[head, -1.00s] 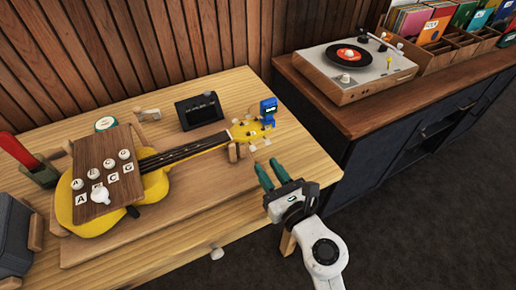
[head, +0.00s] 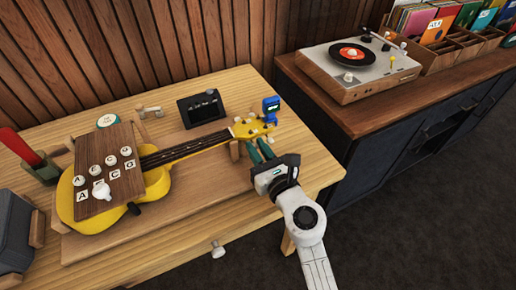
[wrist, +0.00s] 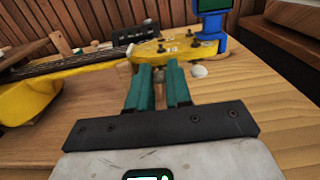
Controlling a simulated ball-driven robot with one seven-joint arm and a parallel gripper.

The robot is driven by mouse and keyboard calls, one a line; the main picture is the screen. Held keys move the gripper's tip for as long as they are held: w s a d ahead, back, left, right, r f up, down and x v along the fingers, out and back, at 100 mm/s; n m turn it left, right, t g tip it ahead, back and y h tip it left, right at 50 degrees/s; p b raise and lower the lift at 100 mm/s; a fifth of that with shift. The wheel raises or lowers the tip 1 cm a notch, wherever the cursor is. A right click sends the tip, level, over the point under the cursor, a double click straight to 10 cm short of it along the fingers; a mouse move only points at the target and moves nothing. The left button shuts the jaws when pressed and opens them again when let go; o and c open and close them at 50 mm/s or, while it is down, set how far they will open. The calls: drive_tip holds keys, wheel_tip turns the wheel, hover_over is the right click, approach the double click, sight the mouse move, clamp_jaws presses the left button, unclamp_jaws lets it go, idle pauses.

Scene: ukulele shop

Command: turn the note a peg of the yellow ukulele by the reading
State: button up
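The yellow ukulele (head: 152,183) lies on a wooden board, its neck pointing right to the headstock (head: 247,130). In the wrist view the headstock (wrist: 170,50) shows several dark posts and small labels, too small to read surely. A blue clip tuner (head: 270,108) stands at its end; its screen (wrist: 212,5) is dark with green, its reading illegible. In the wrist view the fingers (wrist: 160,88) stand slightly apart, with a pale peg button (wrist: 198,71) beside the right fingertip.
A wooden panel (head: 95,158) with white knobs and letter labels covers part of the ukulele's body. A black device (head: 202,108) stands behind the neck. A record player (head: 330,70) sits on a cabinet at right. The table's front right is clear.

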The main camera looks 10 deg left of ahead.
clamp_jaws()
drive_tip(key=shift+m, duration=0.3)
drive_tip(key=m+p, duration=0.2)
drive_tip(key=m, duration=0.3)
drive_tip(key=shift+d+p, duration=0.1)
drive_tip(key=shift+p, duration=0.3)
drive_tip(key=m+p, duration=0.1)
drive_tip(key=m, duration=0.3)
drive_tip(key=shift+w+m, duration=0.1)
drive_tip(key=shift+m, duration=0.3)
drive_tip(key=shift+d+f+m+p, duration=0.1)
drive_tip(key=shift+m+p, duration=0.6)
drive_tip(key=shift+m, duration=1)
drive_tip(key=shift+o, duration=1.8)
unclamp_jaws()
